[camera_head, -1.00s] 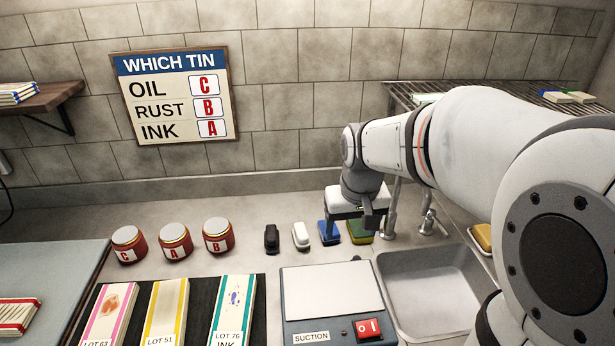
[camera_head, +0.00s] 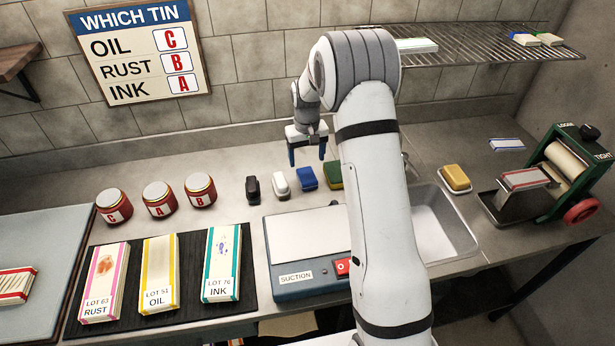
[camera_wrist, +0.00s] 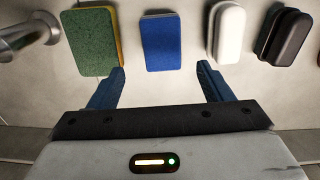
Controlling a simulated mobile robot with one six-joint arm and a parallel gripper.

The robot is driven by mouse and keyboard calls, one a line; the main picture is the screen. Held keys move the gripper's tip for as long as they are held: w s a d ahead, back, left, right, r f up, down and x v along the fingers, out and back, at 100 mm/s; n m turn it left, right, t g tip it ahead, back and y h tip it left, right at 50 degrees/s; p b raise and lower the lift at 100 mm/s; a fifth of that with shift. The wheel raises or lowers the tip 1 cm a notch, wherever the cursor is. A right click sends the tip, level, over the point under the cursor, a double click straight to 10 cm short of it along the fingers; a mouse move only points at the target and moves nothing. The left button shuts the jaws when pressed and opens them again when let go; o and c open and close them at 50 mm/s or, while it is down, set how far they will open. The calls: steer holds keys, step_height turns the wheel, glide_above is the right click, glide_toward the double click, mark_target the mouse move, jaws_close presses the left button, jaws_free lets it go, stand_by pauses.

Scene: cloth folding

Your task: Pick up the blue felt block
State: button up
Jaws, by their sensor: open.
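The blue felt block (camera_head: 307,178) lies on the metal counter, between a white block and a green-and-yellow sponge. In the wrist view the blue felt block (camera_wrist: 162,42) lies flat, ahead of the jaws and roughly centred between them. My gripper (camera_head: 307,160) is open and empty, with its blue fingers pointing down behind and above the block. In the wrist view my gripper (camera_wrist: 161,75) has its fingers spread wider than the block, and nothing is between them.
A white block (camera_head: 281,183) and a black block (camera_head: 252,189) stand left of it. The green sponge (camera_head: 334,174) is close on its right, partly behind my arm. Red tins (camera_head: 159,198) stand further left. The suction plate (camera_head: 305,235) is in front. The sink (camera_head: 445,225) is at right.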

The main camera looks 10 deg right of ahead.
mark_target(307, 174)
steer(key=f, duration=0.2)
steer(key=f+p, duration=0.1)
steer(key=f, duration=0.1)
steer(key=s+f+p, duration=0.1)
steer(key=f, duration=0.2)
steer(key=shift+a+f, duration=0.1)
steer(key=c, duration=1)
